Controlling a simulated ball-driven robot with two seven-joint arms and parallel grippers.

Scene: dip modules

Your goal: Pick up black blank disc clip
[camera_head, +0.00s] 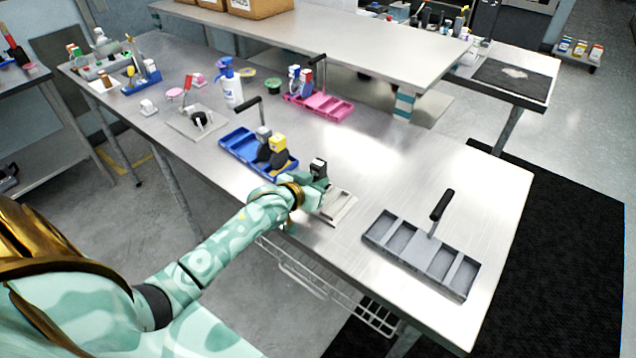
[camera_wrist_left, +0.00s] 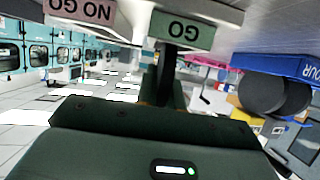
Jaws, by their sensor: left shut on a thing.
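My left gripper (camera_head: 316,184) is shut on a black clip (camera_head: 319,168) with a pale top face, at the front edge of the table. Its lower part is hidden by the gripper. In the left wrist view a dark upright piece (camera_wrist_left: 166,78) stands beyond the gripper body; I cannot tell whether it is the clip. A small pale fixture (camera_head: 342,207) lies just right of the gripper. In the left wrist view a green GO plate (camera_wrist_left: 183,30) and a pink NO GO plate (camera_wrist_left: 84,10) show. My right gripper is not in view.
A blue tray (camera_head: 232,141) with a black handle holds yellow-topped and grey-topped clips, left of the gripper. An empty grey compartment tray (camera_head: 375,232) with an upright handle stands right. A pink tray (camera_head: 335,108) and spray bottle (camera_head: 231,88) stand farther back. Bare tabletop (camera_head: 430,160) lies between.

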